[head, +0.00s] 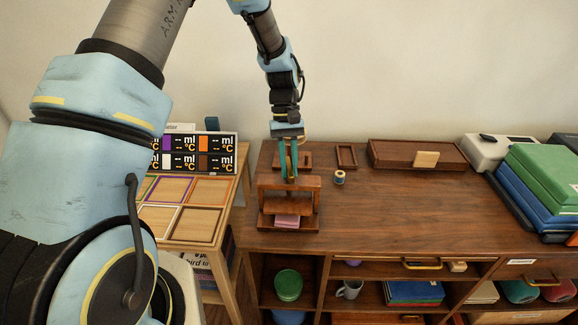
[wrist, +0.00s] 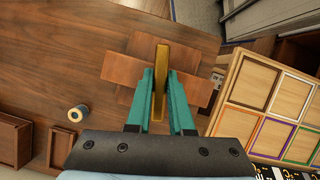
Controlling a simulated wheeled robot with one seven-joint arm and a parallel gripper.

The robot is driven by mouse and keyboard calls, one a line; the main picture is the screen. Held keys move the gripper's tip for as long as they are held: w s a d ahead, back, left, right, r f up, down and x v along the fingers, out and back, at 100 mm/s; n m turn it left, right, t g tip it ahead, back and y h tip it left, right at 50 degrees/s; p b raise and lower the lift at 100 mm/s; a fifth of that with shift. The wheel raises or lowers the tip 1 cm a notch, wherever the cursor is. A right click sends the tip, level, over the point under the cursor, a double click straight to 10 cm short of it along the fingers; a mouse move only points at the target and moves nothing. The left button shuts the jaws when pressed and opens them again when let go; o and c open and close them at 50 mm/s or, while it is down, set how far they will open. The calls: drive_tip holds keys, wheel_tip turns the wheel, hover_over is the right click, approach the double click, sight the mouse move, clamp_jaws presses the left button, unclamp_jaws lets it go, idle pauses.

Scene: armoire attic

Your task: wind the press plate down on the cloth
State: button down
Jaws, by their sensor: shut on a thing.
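The wooden press (head: 303,184) stands on the left end of the dresser top. Its press plate (head: 287,205) shows under the top beam, above a folded pink cloth (head: 286,221) on the base. A gap seems to show between plate and cloth, but its size is hard to tell. My gripper (head: 289,176) points down over the press. In the wrist view, my gripper (wrist: 161,76) has its teal fingers shut on the brass handle (wrist: 162,56) above the press's crossed wooden parts (wrist: 130,69). The cloth is hidden in the wrist view.
A thread spool (head: 339,177) stands right of the press, with a small wooden tray (head: 346,156) and a long wooden box (head: 390,154) behind. The dresser top (head: 410,210) is clear between. A sorting table (head: 165,222) adjoins at left.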

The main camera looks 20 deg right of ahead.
drive_tip(key=shift+m, duration=0.5)
drive_tip(key=c, duration=0.8)
unclamp_jaws()
drive_tip(key=b+v, duration=0.3)
drive_tip(key=v, duration=0.7)
drive_tip(key=shift+w+d+r, duration=0.15)
drive_tip(key=shift+w+r, duration=0.05)
drive_tip(key=shift+r, duration=0.15)
